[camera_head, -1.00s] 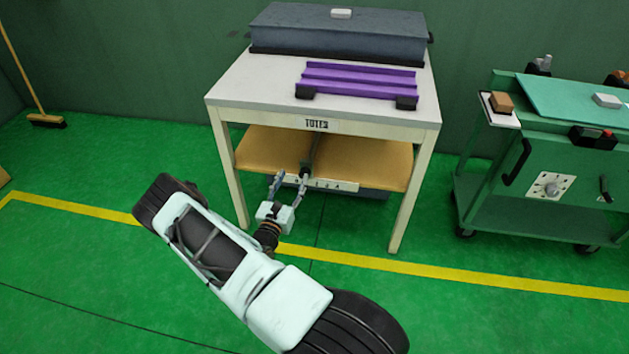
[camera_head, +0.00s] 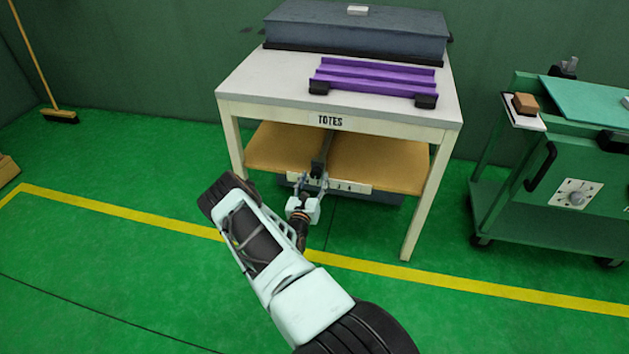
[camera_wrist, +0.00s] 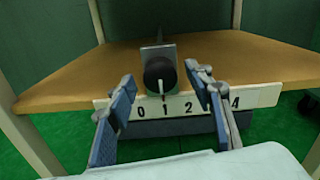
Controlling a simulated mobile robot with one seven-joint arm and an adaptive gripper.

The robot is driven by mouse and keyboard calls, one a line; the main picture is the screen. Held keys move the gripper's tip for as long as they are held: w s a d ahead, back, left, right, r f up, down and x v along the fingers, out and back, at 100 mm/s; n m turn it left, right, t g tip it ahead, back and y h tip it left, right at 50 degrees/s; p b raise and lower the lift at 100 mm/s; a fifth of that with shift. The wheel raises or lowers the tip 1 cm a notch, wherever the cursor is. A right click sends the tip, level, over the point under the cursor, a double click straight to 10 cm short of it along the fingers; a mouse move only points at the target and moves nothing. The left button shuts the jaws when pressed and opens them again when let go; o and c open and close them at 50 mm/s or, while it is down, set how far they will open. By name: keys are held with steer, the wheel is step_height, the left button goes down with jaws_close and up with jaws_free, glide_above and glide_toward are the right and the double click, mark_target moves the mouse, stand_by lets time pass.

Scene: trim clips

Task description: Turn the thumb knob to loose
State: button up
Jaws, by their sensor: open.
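In the wrist view the thumb knob (camera_wrist: 159,73) is a dark round knob with a pale pointer line aimed downward. It sits on a grey block under the table, at the front of the wooden shelf. Below it a white scale strip (camera_wrist: 180,105) shows 0, 1, 2 and 4; my right finger covers part of it. My gripper (camera_wrist: 164,82) is open, with one blue-grey finger on each side of the knob in the picture and a gap on both sides. In the head view my gripper (camera_head: 311,184) is in front of the strip; the knob is small and hard to make out there.
The table (camera_head: 240,85) bears a dark grey case (camera_head: 355,35) and a purple rail piece (camera_head: 375,77). Its legs flank the wooden shelf (camera_head: 275,148). A green cart (camera_head: 575,160) with a dial stands at right. A broom (camera_head: 58,115) leans at left. The floor in front is open.

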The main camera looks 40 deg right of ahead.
steer(key=shift+w+d, duration=0.25)
steer(key=shift+d, duration=0.1)
steer(key=shift+c, duration=0.4)
steer(key=c, duration=1.1)
steer(key=shift+o, duration=0.2)
